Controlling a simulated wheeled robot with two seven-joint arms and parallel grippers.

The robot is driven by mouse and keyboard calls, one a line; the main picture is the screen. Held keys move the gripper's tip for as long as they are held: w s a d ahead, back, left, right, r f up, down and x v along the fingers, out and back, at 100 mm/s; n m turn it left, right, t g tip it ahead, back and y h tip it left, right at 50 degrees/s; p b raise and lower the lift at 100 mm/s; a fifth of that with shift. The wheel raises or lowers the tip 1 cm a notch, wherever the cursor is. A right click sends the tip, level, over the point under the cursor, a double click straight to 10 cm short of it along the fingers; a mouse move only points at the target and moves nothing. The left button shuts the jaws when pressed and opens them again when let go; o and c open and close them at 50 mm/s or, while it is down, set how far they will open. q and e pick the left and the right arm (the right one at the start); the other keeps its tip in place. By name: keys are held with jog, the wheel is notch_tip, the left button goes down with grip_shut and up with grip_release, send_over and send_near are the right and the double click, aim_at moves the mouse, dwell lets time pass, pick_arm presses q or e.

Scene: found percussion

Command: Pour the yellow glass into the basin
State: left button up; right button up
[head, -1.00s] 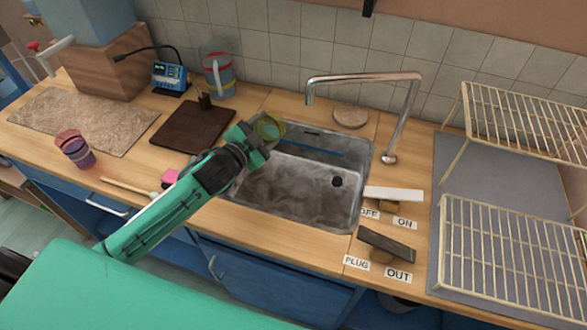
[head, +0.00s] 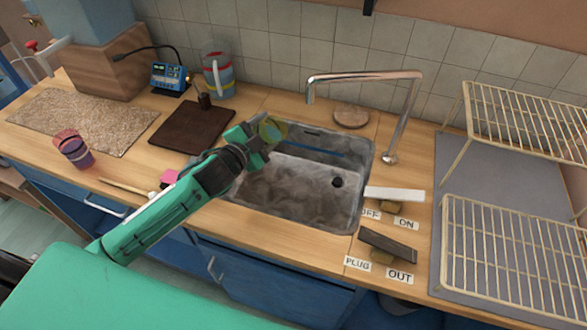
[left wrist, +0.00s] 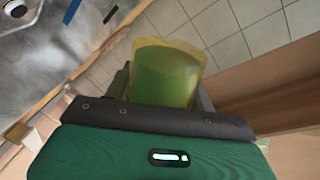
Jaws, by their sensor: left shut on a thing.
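The yellow glass (head: 274,129) is see-through and held by my left gripper (head: 262,138) over the back left edge of the basin. The left wrist view shows the glass (left wrist: 168,72) between the fingers, with greenish contents inside. My left gripper is shut on it. The glass looks tilted in the head view; I see no stream leaving it. The basin (head: 300,210) is a grey metal sink with a dark drain hole. My right gripper is not in view.
A copper tap (head: 365,77) arches over the basin's back right. A white OFF/ON lever (head: 394,194) and a dark PLUG/OUT lever (head: 387,244) sit right of the basin. Wire racks (head: 515,255) stand farther right. A purple-red cup (head: 73,150) stands on the left counter.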

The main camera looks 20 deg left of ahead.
pick_arm(q)
jog(key=shift+m, duration=0.3)
jog(key=shift+f, duration=0.1)
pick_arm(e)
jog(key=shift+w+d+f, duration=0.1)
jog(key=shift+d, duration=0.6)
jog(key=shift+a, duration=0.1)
pick_arm(q)
jog(key=shift+m+b, duration=0.3)
jog(key=shift+b, duration=0.05)
jog(key=shift+f, duration=0.1)
jog(key=shift+m, duration=0.3)
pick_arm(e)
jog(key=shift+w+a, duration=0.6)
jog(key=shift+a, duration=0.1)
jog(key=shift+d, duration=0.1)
